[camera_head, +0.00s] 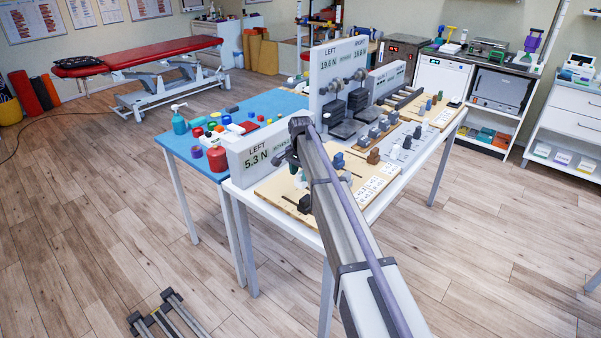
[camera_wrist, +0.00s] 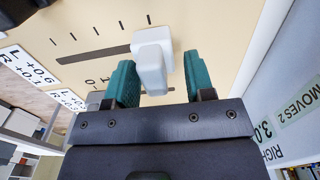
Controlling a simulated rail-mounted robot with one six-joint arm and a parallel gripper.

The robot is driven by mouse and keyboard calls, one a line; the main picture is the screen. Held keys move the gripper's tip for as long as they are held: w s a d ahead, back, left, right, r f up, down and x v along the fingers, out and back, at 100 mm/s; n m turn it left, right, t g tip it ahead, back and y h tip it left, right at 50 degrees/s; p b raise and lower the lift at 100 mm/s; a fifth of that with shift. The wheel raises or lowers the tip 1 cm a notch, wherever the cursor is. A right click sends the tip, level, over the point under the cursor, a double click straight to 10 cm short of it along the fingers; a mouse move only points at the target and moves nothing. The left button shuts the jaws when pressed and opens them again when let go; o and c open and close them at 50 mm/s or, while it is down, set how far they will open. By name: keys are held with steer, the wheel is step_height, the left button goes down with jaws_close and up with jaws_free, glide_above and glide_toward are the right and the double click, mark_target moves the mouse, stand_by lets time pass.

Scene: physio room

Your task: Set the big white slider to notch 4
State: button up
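In the wrist view a big white slider knob (camera_wrist: 152,62) sits on a dark slot (camera_wrist: 92,54) in a pale wood board (camera_wrist: 205,22). Several tick marks run beside the slot; their notch numbers are not clearly readable. My gripper (camera_wrist: 158,82) is open, with one teal finger on each side of the knob. A gap shows between the knob and the right finger; contact on the left cannot be told. In the head view my gripper is largely hidden by my arm over the near board (camera_head: 273,188), and the white knob cannot be made out.
A grey readout panel (camera_head: 244,150) reading LEFT 5.3 N stands along the board's edge. Printed label cards (camera_wrist: 28,68) lie left in the wrist view. Grey weights (camera_head: 375,132) and a taller panel (camera_head: 322,70) stand farther back. A blue table (camera_head: 188,140) with bottles adjoins.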

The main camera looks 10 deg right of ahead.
mark_target(301, 171)
step_height(301, 171, up, 11)
steer(key=p, duration=1.1)
steer(key=shift+f, duration=0.15)
steer(key=s+d+n, duration=0.1)
steer(key=s+n, duration=0.9)
steer(key=s, duration=3)
steer(key=shift+s, duration=0.2)
